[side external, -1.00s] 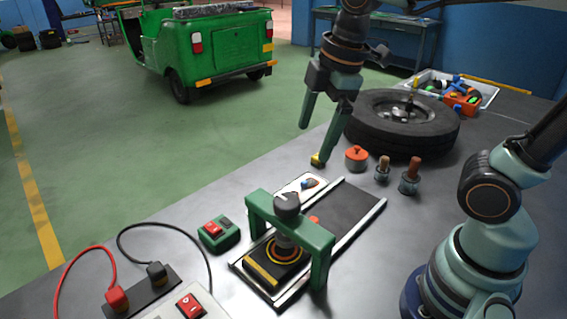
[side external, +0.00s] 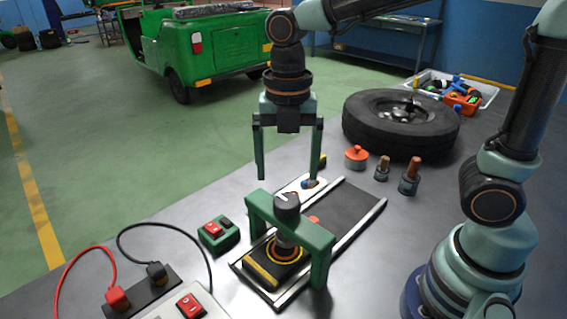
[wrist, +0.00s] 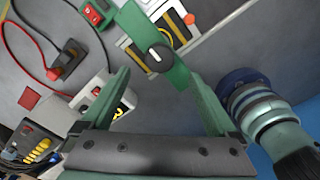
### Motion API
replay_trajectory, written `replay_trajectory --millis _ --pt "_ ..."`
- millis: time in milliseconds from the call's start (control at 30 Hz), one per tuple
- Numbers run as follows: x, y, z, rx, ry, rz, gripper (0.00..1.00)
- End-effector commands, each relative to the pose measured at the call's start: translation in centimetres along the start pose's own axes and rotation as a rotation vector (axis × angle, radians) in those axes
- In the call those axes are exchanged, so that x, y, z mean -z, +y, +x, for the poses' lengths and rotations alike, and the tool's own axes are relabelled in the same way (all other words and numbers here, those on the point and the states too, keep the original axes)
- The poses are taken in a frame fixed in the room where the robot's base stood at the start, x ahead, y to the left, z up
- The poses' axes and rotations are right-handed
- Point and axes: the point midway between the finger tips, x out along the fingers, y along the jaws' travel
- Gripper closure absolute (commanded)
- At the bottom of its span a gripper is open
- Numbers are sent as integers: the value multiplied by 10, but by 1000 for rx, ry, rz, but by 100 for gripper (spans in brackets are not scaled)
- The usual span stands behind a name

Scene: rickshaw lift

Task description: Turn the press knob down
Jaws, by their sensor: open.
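The press is a green frame (side external: 318,236) standing over a flat track on the bench. Its dark grey press knob (side external: 287,205) sits on top of the crossbar and carries a lighter mark. In the wrist view the knob (wrist: 160,58) shows as a round cap with a pale bar, beyond my fingertips. My gripper (side external: 289,180) is open and empty, pointing down just above and behind the knob, with its fingers spread wide. It touches nothing that I can see. In the wrist view my gripper (wrist: 158,75) has its two green fingers well apart.
A tyre (side external: 402,122) lies at the back right, near an orange-lidded pot (side external: 356,155) and two wooden-handled tools. A green switch box (side external: 219,233) stands left of the press.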

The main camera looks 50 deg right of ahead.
Motion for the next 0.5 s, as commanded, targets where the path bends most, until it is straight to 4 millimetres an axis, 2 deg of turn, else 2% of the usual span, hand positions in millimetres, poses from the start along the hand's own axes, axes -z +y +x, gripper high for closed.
replay_trajectory --millis 33,200,400,500 --pt "0 -1 11 6 3 1 6" --pt "0 -1 41 4 2 2 6" --pt "0 0 63 2 1 2 6" --pt "0 0 68 0 0 2 6"
